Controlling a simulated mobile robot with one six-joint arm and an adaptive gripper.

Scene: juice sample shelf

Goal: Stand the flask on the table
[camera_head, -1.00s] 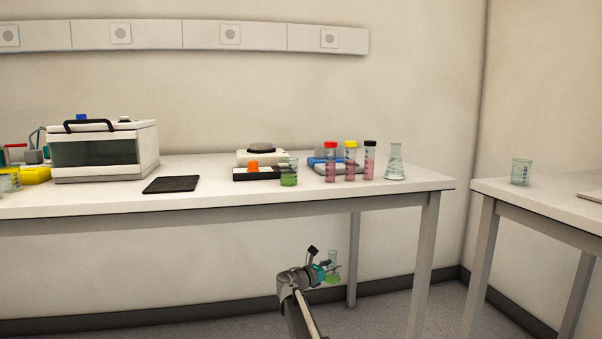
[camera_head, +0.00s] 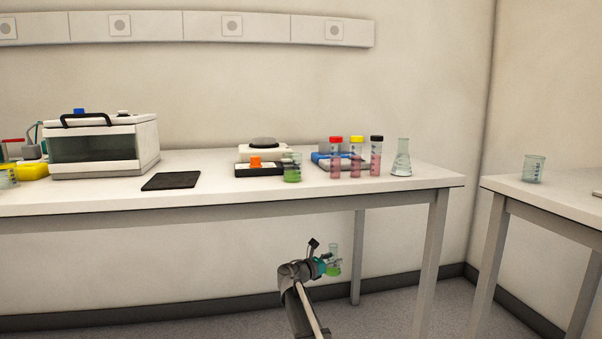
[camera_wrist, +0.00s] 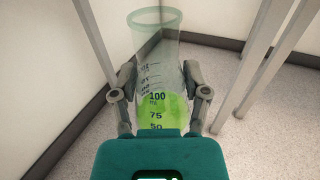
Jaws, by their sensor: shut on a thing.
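My gripper (camera_wrist: 161,95) is shut on a clear glass flask (camera_wrist: 155,50) with green liquid in its lower part and dark graduation marks. In the head view the held flask (camera_head: 333,262) is upright, in front of the table and below the level of its top. The flask's base is hidden behind the gripper body in the wrist view. The white table (camera_head: 230,198) runs across the head view, with several items on its top.
On the table stand a beaker of green liquid (camera_head: 292,170), tubes with red (camera_head: 335,160), yellow (camera_head: 357,160) and black caps (camera_head: 376,160), and a clear flask (camera_head: 401,160). A dark mat (camera_head: 170,181) lies left of centre. Bare tabletop shows along the front.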

